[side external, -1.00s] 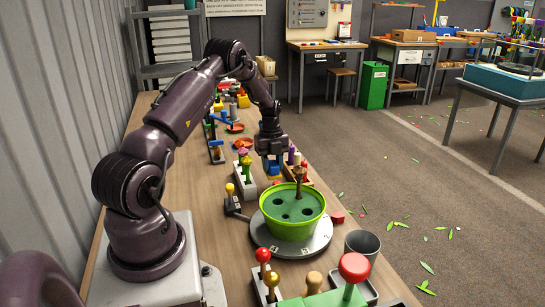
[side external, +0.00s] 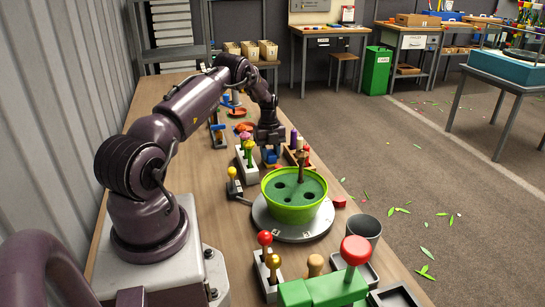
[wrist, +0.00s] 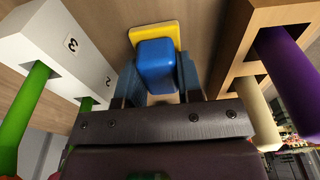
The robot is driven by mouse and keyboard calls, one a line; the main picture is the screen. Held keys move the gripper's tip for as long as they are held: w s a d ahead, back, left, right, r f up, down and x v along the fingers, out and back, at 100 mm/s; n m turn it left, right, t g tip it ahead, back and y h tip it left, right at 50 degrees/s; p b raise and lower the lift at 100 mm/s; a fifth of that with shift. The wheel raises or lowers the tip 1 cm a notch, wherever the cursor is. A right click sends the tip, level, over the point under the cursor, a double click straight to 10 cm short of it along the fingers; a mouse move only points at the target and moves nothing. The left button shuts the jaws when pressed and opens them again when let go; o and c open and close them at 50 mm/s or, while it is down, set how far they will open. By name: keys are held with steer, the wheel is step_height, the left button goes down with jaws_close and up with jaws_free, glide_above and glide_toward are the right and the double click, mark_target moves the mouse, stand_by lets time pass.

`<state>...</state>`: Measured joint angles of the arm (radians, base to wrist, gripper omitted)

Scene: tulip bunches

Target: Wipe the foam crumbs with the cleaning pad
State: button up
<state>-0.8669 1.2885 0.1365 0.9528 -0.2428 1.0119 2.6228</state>
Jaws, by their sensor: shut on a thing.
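The cleaning pad has a blue block handle (wrist: 157,66) on a flat yellow base (wrist: 156,34). My gripper (wrist: 161,82) is shut on the blue handle, with one finger on each side of it in the wrist view. In the side view my gripper (side external: 271,146) points down over the table behind the green pot, and the blue handle (side external: 271,156) shows just below it. The yellow base is hard to see there. I cannot tell whether the base touches the table. I cannot make out foam crumbs for certain in either view.
A white numbered rack (wrist: 58,55) with green stems stands left of the pad, and a wooden rack (wrist: 240,55) with purple and cream pegs stands right. A green pot (side external: 292,208) on a grey turntable (side external: 262,222) is in front.

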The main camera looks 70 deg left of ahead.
mark_target(275, 160)
steer(key=shift+a+f, duration=0.15)
steer(key=shift+a, duration=2.4)
steer(key=shift+r, duration=0.2)
steer(key=shift+d, duration=5.1)
step_height(275, 160, up, 8)
steer(key=shift+a, duration=0.1)
